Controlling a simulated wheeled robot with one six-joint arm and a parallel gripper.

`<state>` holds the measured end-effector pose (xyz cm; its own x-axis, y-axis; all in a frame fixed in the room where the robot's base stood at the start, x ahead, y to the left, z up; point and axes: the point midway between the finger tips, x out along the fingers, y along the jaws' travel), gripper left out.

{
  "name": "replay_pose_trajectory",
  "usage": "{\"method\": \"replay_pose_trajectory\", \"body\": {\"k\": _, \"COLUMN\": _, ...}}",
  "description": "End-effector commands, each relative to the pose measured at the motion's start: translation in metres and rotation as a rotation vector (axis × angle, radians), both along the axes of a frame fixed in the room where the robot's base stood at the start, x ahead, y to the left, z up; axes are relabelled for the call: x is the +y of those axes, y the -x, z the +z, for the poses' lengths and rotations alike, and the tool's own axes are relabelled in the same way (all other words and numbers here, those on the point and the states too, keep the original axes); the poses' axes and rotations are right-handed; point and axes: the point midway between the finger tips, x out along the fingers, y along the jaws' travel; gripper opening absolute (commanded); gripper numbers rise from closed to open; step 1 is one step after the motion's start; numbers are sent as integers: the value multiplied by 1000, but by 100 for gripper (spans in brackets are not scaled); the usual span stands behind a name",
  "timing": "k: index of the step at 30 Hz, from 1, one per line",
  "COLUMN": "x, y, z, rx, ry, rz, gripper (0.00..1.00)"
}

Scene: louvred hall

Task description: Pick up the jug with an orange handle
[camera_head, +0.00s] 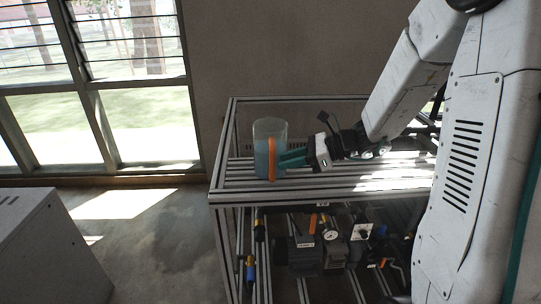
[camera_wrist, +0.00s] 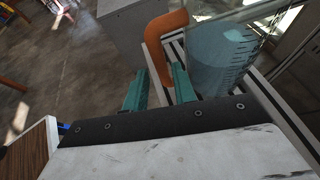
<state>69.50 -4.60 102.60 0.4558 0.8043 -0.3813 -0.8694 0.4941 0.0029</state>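The jug (camera_head: 262,132) is a clear cylinder with bluish contents and an upright orange handle (camera_head: 272,160). It stands on the slatted top of a metal-frame table, near its left end. In the wrist view the jug (camera_wrist: 222,58) shows measuring marks, and its handle (camera_wrist: 168,27) curves down toward my fingers. My gripper (camera_head: 283,161) reaches in from the right at handle height. In the wrist view my gripper (camera_wrist: 160,72) is open, its teal fingers on either side of the handle's lower part. I cannot tell whether either finger touches it.
The table's slatted top (camera_head: 325,184) has bare room in front of the jug. Pumps, a gauge and other fittings (camera_head: 332,235) fill the lower shelf. A grey cabinet (camera_head: 45,250) stands at the lower left. Louvred windows (camera_head: 135,120) are behind, left; clear floor lies between.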

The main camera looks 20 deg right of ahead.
Motion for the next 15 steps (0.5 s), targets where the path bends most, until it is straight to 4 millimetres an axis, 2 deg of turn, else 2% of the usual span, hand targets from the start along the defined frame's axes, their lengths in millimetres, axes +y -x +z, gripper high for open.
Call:
{"method": "replay_pose_trajectory", "body": {"k": 12, "x": 47, "y": -26, "z": -21, "rx": 0, "ry": 1, "rz": 8, "gripper": 27}}
{"method": "replay_pose_trajectory", "body": {"k": 15, "x": 53, "y": -30, "z": -24, "rx": -1, "ry": 2, "rz": 6, "gripper": 27}}
